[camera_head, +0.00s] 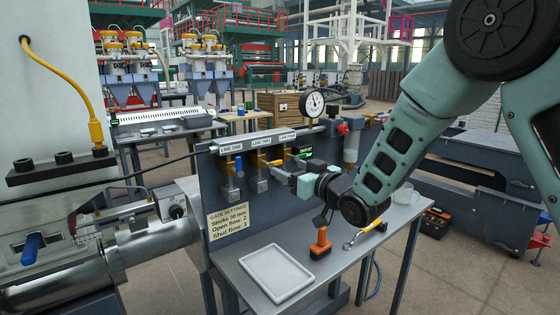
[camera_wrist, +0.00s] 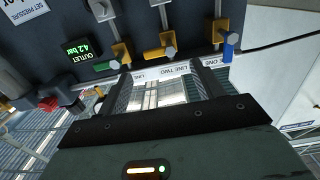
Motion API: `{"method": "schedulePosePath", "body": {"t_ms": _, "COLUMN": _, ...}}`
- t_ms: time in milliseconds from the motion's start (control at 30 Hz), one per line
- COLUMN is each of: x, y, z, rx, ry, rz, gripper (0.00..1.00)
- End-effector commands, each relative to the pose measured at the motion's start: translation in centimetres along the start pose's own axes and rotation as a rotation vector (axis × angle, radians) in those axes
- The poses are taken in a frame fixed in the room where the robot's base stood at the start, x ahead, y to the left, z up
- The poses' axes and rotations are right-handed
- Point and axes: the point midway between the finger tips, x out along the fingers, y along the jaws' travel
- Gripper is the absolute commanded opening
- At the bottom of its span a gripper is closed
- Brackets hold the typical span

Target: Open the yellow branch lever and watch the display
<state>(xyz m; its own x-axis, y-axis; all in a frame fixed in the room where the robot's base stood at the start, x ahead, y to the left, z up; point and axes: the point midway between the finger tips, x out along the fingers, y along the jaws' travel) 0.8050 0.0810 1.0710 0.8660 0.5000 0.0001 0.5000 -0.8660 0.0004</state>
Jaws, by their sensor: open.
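The yellow branch lever (camera_wrist: 157,53) sits at the middle valve by the label LINE TWO and lies roughly crosswise in the wrist view. It also shows on the panel in the head view (camera_head: 276,162). I cannot tell whether a finger touches anything.
A blue lever (camera_wrist: 228,48) and a green lever (camera_wrist: 106,66) flank the yellow one. A round gauge (camera_head: 312,104) stands above the panel. A settings note (camera_head: 228,221) is on the panel.

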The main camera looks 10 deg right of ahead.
Motion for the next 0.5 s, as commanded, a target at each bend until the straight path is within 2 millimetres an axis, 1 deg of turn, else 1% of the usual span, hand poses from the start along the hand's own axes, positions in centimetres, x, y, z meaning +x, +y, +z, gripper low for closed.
{"method": "schedulePosePath", "body": {"t_ms": 33, "x": 1.1, "y": -0.1, "z": -0.2, "rx": -0.001, "ry": 0.001, "rz": -0.002, "gripper": 0.67}}
{"method": "schedulePosePath", "body": {"t_ms": 200, "x": 3.7, "y": 0.0, "z": -0.1, "rx": 0.001, "ry": 0.0, "rz": -0.001, "gripper": 0.67}}
{"method": "schedulePosePath", "body": {"t_ms": 333, "x": 4.8, "y": 0.0, "z": 0.0, "rx": 0.001, "ry": 0.0, "rz": 0.0, "gripper": 0.67}}
{"method": "schedulePosePath", "body": {"t_ms": 500, "x": 5.3, "y": 0.0, "z": 0.0, "rx": 0.001, "ry": 0.0, "rz": 0.0, "gripper": 0.67}}
